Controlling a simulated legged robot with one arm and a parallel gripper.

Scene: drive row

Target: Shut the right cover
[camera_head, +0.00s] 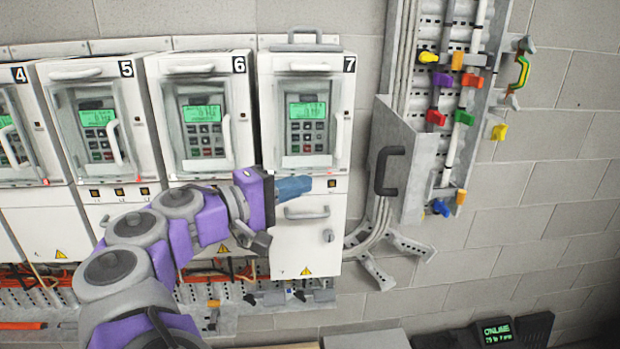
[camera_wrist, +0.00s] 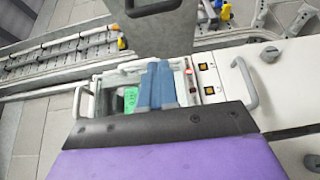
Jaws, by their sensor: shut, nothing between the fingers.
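At the right of the drive row is drive unit 7 (camera_head: 347,100), with a framed cover over its lit green screen (camera_head: 308,110) and a white upright handle (camera_head: 339,137). This cover looks flat on the unit. Right of it, a grey panel (camera_head: 408,135) with a dark handle (camera_head: 388,170) juts out from the wall; it also shows at the top of the wrist view (camera_wrist: 185,32). I cannot tell which of these is the right cover. My gripper (camera_head: 308,183) is shut and empty, in front of unit 7 below its screen. In the wrist view its blue fingers (camera_wrist: 158,68) hide part of the unit.
Units 6 (camera_head: 240,95), 5 and 4 stand in a row to the left, with handles sticking out. A lower handle (camera_head: 307,213) sits on unit 7. Colored tags hang on the cable rack (camera_head: 455,70). Bare wall (camera_head: 500,235) lies at right.

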